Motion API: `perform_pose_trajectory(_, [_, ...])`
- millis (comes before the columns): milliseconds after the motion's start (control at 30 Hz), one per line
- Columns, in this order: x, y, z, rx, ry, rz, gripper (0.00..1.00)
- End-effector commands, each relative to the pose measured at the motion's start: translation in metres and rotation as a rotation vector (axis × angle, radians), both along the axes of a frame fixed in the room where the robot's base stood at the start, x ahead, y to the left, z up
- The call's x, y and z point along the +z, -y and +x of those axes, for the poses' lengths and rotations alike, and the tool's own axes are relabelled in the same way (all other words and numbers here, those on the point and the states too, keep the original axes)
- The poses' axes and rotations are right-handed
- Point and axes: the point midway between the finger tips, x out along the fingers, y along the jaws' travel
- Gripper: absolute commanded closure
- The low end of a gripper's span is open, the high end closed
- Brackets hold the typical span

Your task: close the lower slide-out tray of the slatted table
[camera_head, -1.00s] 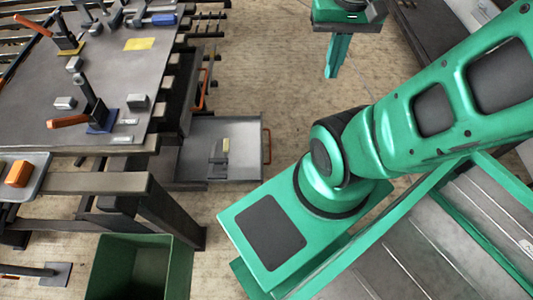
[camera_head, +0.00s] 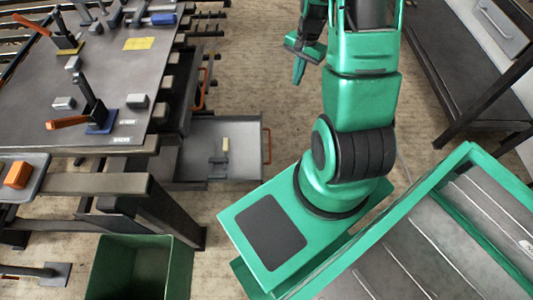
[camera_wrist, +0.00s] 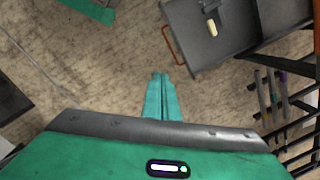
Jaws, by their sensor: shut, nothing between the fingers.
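The lower slide-out tray (camera_head: 240,150) is a grey metal tray standing out from under the right side of the slatted table (camera_head: 95,70). An orange-red handle (camera_head: 267,146) is on its outer right edge. A small cream and grey item lies in the tray. The tray also shows at the top right of the wrist view (camera_wrist: 205,50), with its handle (camera_wrist: 172,45) facing my gripper. My gripper (camera_head: 298,72) is shut and empty, apart from the tray, up and to the right of it. Its green fingers (camera_wrist: 160,82) are together in the wrist view.
A dark green bin (camera_head: 140,268) stands on the floor below the tray. Another orange handle (camera_head: 199,90) shows higher at the table's side. A grey bench with a drawer (camera_head: 500,25) stands at the top right. Bare floor (camera_head: 270,70) lies between.

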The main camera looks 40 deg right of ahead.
Motion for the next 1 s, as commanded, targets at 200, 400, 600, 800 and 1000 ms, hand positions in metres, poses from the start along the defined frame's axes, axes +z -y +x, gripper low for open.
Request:
perform_pose_trajectory(200, [-0.085, 0.005, 0.014, -0.18, -0.001, 0.064, 1.0])
perform_pose_trajectory(400, [-0.161, 0.002, 0.016, -0.362, 0.003, 0.129, 1.0])
perform_pose_trajectory(600, [-0.238, -0.008, 0.008, -0.561, -0.001, 0.2, 1.0])
perform_pose_trajectory(800, [-0.306, -0.025, -0.008, -0.757, -0.01, 0.267, 1.0])
perform_pose_trajectory(1000, [-0.344, -0.038, -0.02, -0.882, -0.017, 0.307, 1.0])
